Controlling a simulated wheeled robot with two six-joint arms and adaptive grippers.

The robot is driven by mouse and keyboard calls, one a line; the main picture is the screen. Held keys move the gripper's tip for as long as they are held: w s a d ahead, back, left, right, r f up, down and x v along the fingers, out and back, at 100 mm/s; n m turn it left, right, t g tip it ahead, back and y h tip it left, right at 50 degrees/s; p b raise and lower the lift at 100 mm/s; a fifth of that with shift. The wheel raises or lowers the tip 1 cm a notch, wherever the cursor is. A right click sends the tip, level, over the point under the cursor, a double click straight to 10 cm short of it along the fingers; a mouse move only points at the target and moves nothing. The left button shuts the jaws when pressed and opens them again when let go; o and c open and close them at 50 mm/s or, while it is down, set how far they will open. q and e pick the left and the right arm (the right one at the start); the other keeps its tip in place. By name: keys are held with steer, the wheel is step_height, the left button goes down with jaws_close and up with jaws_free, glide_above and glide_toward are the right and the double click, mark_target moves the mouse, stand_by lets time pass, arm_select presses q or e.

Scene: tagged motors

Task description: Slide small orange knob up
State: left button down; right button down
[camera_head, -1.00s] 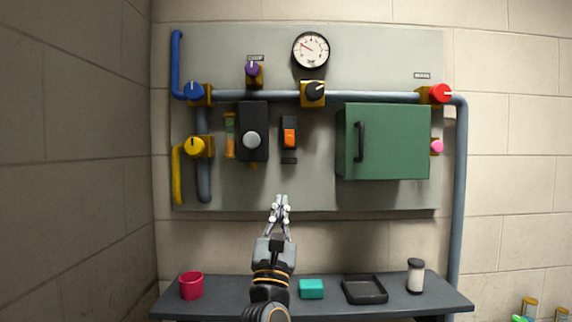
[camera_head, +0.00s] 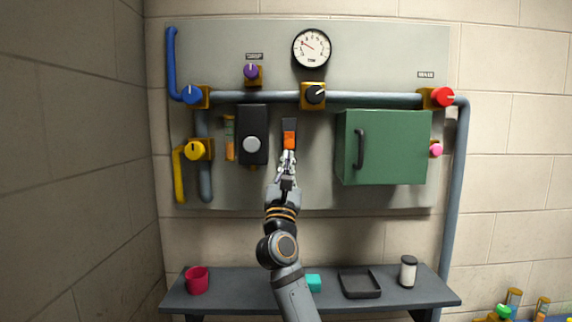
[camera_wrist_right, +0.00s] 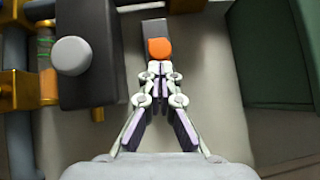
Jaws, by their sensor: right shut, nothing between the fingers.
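The small orange knob (camera_head: 289,140) sits on a dark narrow slider plate (camera_head: 289,124) in the middle of the grey wall panel. It also shows in the right wrist view (camera_wrist_right: 160,48), with the grey plate (camera_wrist_right: 153,27) reaching above it. My right gripper (camera_head: 288,157) is shut and empty. Its fingertips (camera_wrist_right: 160,68) are just below the knob, very close to it; I cannot tell whether they touch. The gripper hides the lower part of the slider plate. My left gripper is in neither view.
A black box with a round grey knob (camera_head: 252,144) is left of the slider. A green cabinet (camera_head: 395,147) with a dark handle juts out to the right. A grey pipe (camera_head: 370,100) runs above. A dark shelf (camera_head: 235,295) below holds a red cup (camera_head: 197,280).

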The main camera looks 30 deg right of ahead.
steer(key=shift+w, duration=0.15)
step_height(320, 180, up, 4)
steer(key=p, duration=0.3)
steer(key=shift+r+p, duration=0.15)
steer(key=shift+p, duration=0.2)
steer(key=b, duration=1)
glide_toward(287, 140)
step_height(287, 140, down, 5)
steer(key=a, duration=0.1)
steer(key=shift+s+f+p, duration=0.25)
steer(key=shift+s+p, duration=0.05)
